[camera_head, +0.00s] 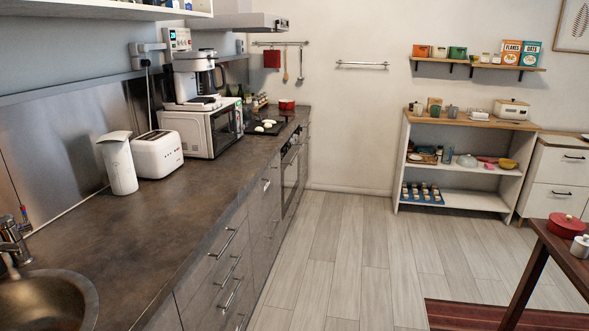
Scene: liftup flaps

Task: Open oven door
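The built-in oven (291,180) is set in the counter front at the far end of the left-hand row, below the black hob (268,127). I see its front at a steep angle. Its dark door looks shut, with a handle along the upper part. Neither of my grippers is in view, and no part of my arms shows. The oven is well ahead of my viewpoint, past a run of drawers (222,270) with metal bar handles.
The wooden floor (340,240) in front of the oven is clear. A dark table (540,250) with a red pot (566,225) stands at right over a red rug (450,315). A white shelf unit (455,180) stands at the back. A microwave (205,130) sits on the counter.

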